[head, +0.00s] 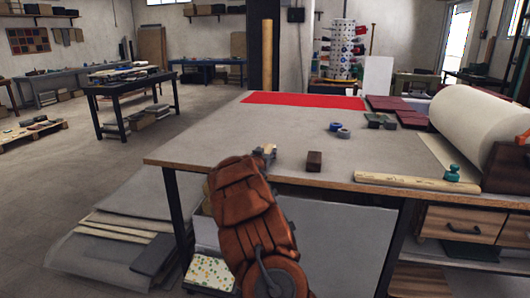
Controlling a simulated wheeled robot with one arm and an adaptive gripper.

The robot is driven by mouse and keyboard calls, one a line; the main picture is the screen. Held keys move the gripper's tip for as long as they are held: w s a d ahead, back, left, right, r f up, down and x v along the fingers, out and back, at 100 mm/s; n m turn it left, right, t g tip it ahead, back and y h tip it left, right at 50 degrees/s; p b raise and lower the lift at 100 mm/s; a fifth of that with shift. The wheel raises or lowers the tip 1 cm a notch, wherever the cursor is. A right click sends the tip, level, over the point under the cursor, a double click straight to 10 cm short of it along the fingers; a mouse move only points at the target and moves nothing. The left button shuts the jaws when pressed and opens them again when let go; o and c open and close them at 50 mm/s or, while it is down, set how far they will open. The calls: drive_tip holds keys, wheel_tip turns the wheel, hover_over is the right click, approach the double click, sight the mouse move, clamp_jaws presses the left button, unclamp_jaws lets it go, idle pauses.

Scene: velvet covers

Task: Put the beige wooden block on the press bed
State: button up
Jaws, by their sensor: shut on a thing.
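My gripper (265,152) is over the left front part of the big work table (215,135), at the end of my orange arm. It is shut on a small pale piece, which looks like the beige wooden block (270,149); the fingers and arm hide most of it. A dark brown block (314,161) stands on the table just right of the gripper, apart from it. I cannot make out which thing is the press bed.
A long pale wooden bar (400,182) lies along the front edge, with a teal-knobbed tool (452,173) at its right end. Tape rolls (343,133), dark red pieces (393,103), a red sheet (303,101) and a large cream roll (475,120) are farther back.

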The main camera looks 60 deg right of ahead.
drive_tip(key=shift+a+f, duration=0.1)
drive_tip(key=shift+s, duration=0.15)
drive_tip(key=shift+f, duration=0.25)
drive_tip(key=o, duration=1.3)
drive_tip(key=shift+c, duration=0.2)
drive_tip(key=shift+b, duration=0.3)
drive_tip(key=shift+s+a, duration=0.2)
drive_tip(key=shift+a, duration=0.35)
drive_tip(key=a, duration=0.1)
drive_tip(key=s+a+r, duration=0.1)
drive_tip(key=a, duration=0.1)
drive_tip(key=s+a+b, duration=0.1)
drive_tip(key=shift+s+a+r, duration=0.15)
drive_tip(key=shift+s+r, duration=0.05)
drive_tip(key=shift+s, duration=0.05)
drive_tip(key=shift+v, duration=0.75)
